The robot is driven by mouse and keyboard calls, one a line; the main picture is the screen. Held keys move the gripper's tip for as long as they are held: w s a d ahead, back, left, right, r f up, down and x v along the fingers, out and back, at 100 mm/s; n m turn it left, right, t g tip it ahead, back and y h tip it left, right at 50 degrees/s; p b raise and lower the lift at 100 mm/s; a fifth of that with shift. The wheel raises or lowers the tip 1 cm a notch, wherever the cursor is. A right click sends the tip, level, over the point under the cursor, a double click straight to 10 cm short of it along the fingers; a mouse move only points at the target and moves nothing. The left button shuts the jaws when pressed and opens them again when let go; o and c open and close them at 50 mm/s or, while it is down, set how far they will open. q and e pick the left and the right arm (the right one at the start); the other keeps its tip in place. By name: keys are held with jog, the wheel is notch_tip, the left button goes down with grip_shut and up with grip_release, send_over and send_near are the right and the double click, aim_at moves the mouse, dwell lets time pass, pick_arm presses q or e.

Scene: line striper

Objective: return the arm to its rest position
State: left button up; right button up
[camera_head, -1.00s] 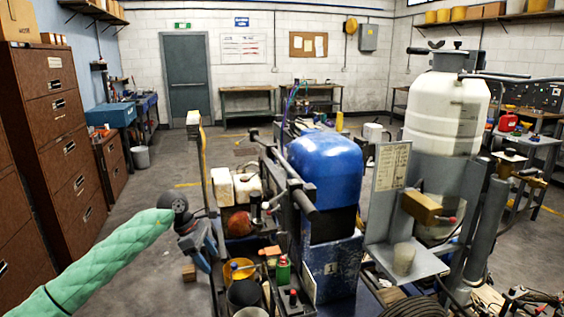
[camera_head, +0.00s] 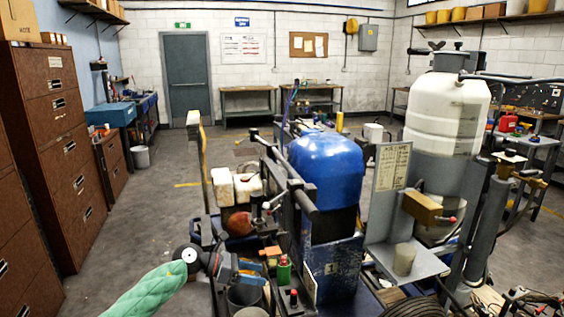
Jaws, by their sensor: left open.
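My left arm, in a green quilted sleeve (camera_head: 150,292), comes in from the lower left. My left gripper (camera_head: 258,272) points right, over the cluttered front deck of the line striper, in front of the dark cup (camera_head: 244,297) and near a green can (camera_head: 284,270). It is open, with no object seen between its fingers; whether it touches anything there I cannot tell. My right gripper is not in view. The striper carries a blue tank (camera_head: 326,165) and a white tank (camera_head: 447,105).
Brown drawer cabinets (camera_head: 55,150) stand at the left. Open floor (camera_head: 165,215) lies between them and the striper. A tall post (camera_head: 203,170) rises from the striper's left side. A grey panel with a paper sheet (camera_head: 393,165) and a cup (camera_head: 404,259) are on its right.

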pick_arm(q)
jog(key=s+a+f+n+t+y, duration=0.3)
jog(key=a+f+n+t+y, duration=0.35)
jog(key=n, duration=0.85)
jog(key=s+a+f+n+t+y, duration=0.3)
jog(key=a+f+n+t, duration=0.5)
jog(key=a+n, duration=0.5)
jog(key=s+a+f+n+g+y, duration=0.4)
jog(key=s+a+f+n, duration=0.15)
jog(key=s+f, duration=0.4)
jog(key=s+a+f+n+g+y, duration=0.3)
jog(key=s+a+f+n+g, duration=0.15)
jog(key=s+f+n, duration=0.5)
jog(key=s+a+f+n+g, duration=0.1)
jog(key=s+a+f+g, duration=0.15)
jog(key=s, duration=0.65)
jog(key=s+a+f+g, duration=0.1)
jog(key=s+g, duration=0.3)
jog(key=s, duration=0.6)
jog(key=d+f+n+h, duration=0.1)
jog(key=d+n+h, duration=0.2)
jog(key=d, duration=2.2)
jog(key=shift+s+f+n+h, duration=0.15)
jog(key=shift+f+n+h, duration=0.15)
jog(key=shift+f+h, duration=0.05)
